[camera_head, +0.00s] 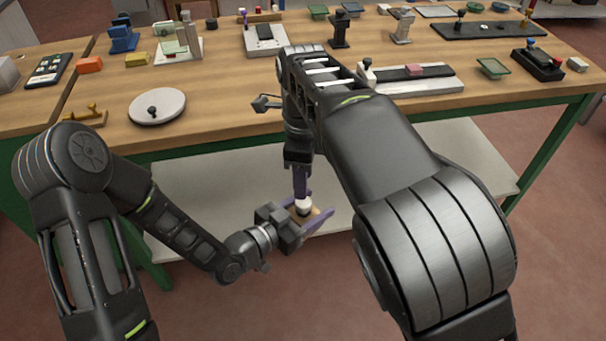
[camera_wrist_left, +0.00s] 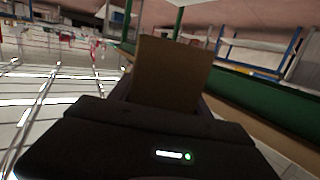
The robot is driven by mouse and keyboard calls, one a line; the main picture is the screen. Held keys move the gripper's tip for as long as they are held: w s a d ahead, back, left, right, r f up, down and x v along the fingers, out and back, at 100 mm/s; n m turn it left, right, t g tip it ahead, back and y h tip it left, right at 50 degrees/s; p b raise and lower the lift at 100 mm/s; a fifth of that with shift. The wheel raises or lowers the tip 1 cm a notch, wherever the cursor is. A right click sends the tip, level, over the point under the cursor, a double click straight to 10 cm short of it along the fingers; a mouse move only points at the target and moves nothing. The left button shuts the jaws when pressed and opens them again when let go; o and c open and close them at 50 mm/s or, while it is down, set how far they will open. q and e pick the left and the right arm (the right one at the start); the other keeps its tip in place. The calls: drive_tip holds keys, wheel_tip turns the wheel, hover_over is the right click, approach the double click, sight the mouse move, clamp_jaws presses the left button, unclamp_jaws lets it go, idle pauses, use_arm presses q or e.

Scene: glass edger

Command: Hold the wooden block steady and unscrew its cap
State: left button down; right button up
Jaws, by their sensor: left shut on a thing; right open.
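The wooden block (camera_head: 311,215) is a small tan piece in front of the workbench. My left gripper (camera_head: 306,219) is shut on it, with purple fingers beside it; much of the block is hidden. In the left wrist view the block (camera_wrist_left: 172,72) is a brown face standing up beyond the gripper body. The white cap (camera_head: 303,204) shows on top of the block. My right gripper (camera_head: 301,190) is open and points down directly above the cap, its purple fingertips at the cap's top. I cannot tell whether they touch it.
The wooden workbench (camera_head: 225,88) behind holds a round grey disc (camera_head: 157,107), a white-and-black slide fixture (camera_head: 415,80) and several small parts. Its green front edge (camera_head: 215,147) and a pale lower shelf (camera_head: 215,185) lie behind the grippers.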

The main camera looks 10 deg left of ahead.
sight(303, 217)
wheel_tip(303, 217, down, 8)
drive_tip(key=shift+r, duration=0.15)
idle(0.3)
clamp_jaws()
idle(0.4)
drive_tip(key=n, duration=0.3)
